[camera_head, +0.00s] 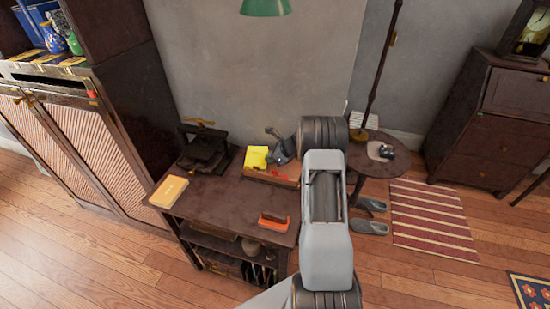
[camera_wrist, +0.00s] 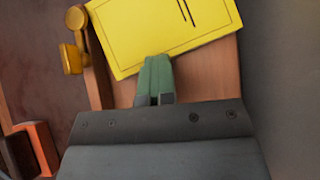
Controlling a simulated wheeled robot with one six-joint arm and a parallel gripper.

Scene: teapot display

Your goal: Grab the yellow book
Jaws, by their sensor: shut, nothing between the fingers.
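A bright yellow book (camera_head: 256,157) with a thin dark border line and dark marks lies on a brown wooden tray or box (camera_head: 268,177) at the back of the desk. In the wrist view, the yellow book (camera_wrist: 160,30) fills the top middle, partly cut off by the frame. My gripper (camera_head: 272,158) is beside its right side in the head view. In the wrist view, my gripper (camera_wrist: 157,60) has its greenish fingers together at the book's lower edge, with nothing between them. I cannot tell whether they touch it.
A paler yellow book (camera_head: 168,192) lies on the desk's (camera_head: 215,200) left corner. A dark press-like device (camera_head: 203,150) stands behind it. An orange object (camera_head: 273,221) lies at the front. A round side table (camera_head: 373,163) stands right.

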